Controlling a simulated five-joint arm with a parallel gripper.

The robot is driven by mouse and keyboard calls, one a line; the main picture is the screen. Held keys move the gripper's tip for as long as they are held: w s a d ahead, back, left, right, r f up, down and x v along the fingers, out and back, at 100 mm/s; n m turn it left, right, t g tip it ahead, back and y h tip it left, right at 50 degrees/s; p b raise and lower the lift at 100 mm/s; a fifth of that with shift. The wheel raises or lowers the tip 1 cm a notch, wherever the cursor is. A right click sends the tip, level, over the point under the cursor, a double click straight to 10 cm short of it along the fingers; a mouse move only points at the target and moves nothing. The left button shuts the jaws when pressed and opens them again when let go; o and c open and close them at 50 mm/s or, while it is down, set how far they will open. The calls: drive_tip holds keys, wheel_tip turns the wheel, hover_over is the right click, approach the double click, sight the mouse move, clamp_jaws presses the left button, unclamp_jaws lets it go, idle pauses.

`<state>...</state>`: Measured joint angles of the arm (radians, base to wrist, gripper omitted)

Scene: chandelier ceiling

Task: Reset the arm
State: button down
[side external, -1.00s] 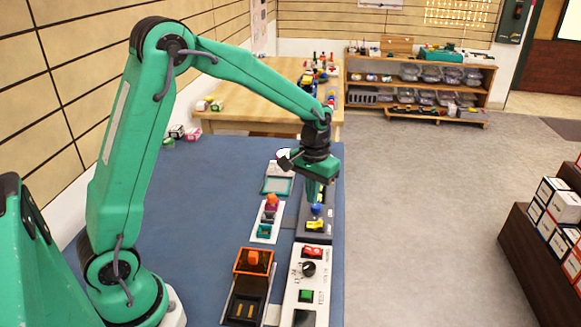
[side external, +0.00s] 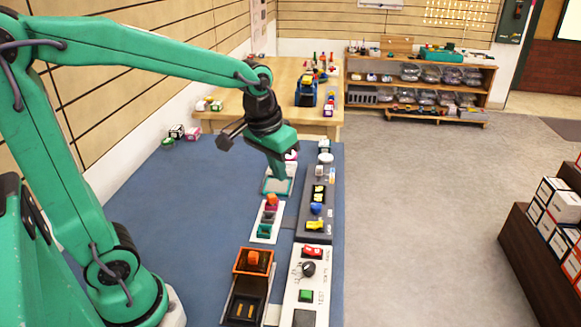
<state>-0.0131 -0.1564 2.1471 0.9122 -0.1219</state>
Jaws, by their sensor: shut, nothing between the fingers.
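My gripper (side external: 282,177) is at the end of my green arm, pointing down above the far left part of the row of panels. Its fingers look shut with nothing held. It overlaps a light panel with a teal-framed square (side external: 277,187) in the picture; I cannot tell the exact gap between them.
On the blue table (side external: 200,200) stand a white panel with orange, dark and teal blocks (side external: 266,222), a dark grey panel with blue and yellow parts (side external: 315,225), a white panel with a black knob (side external: 308,269), and an orange-framed box (side external: 252,262).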

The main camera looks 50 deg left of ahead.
drive_tip(key=s+r+m+t, duration=0.1)
drive_tip(key=s+r+t, duration=0.1)
drive_tip(key=s, duration=1)
drive_tip(key=shift+d+r+m+t, duration=0.25)
drive_tip(key=shift+r+m+t, duration=0.05)
drive_tip(key=shift+t, duration=0.1)
